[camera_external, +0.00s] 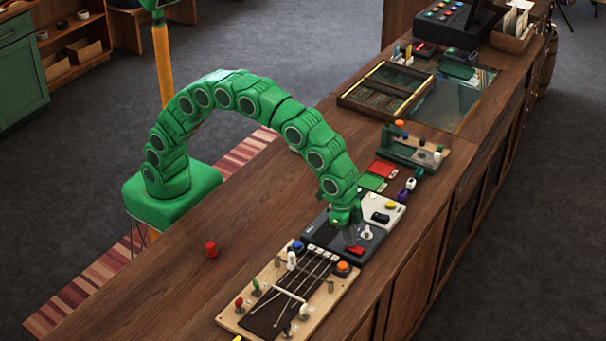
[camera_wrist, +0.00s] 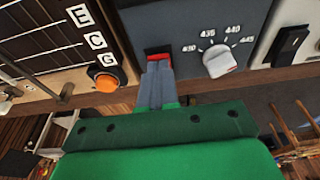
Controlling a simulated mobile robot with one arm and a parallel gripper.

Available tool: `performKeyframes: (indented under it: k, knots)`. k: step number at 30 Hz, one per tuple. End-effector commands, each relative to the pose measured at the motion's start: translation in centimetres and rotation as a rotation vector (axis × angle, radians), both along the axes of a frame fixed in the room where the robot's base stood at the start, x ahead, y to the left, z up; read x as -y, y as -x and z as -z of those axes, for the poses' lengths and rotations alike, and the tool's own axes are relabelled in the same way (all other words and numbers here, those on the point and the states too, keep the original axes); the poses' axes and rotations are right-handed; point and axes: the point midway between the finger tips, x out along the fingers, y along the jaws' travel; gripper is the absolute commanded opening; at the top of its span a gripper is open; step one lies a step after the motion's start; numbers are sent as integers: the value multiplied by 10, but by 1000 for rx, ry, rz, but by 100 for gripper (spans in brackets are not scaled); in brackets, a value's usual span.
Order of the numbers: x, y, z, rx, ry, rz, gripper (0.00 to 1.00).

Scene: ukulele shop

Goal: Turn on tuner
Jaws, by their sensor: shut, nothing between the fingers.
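The tuner (camera_external: 336,238) is a dark box on the wooden counter with a red rocker switch (camera_external: 355,250) and a pale round knob (camera_external: 367,233). In the wrist view, the red switch (camera_wrist: 158,57) lies right at the tips of my gripper, which partly cover it. The knob (camera_wrist: 219,61) sits to its right under a printed scale from 430 to 445. My gripper (camera_wrist: 155,66) is shut and empty. In the external view my gripper (camera_external: 349,230) is over the tuner. I cannot tell whether the fingertips touch the switch or which way it is set.
A string board (camera_external: 262,318) with an orange button (camera_wrist: 106,83) adjoins the tuner on the left. A white box (camera_external: 388,212) with a black switch stands on its right. A red peg (camera_external: 211,249) stands on clear counter. A tray (camera_external: 350,99) lies farther back.

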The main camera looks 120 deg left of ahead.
Motion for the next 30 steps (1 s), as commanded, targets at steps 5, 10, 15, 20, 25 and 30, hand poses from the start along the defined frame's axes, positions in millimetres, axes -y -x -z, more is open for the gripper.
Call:
performKeyframes:
  k: [5,10,15,20,25,30]
  knots:
    - [0,2,4,23,0,0,0]
    - [0,1,3,23,0,0,0]
    - [0,-3,1,25,0,0,0]
    - [0,-9,-1,26,0,0,0]
    - [0,-13,-2,23,0,0,0]
    - [0,-14,-2,22,0,0,0]
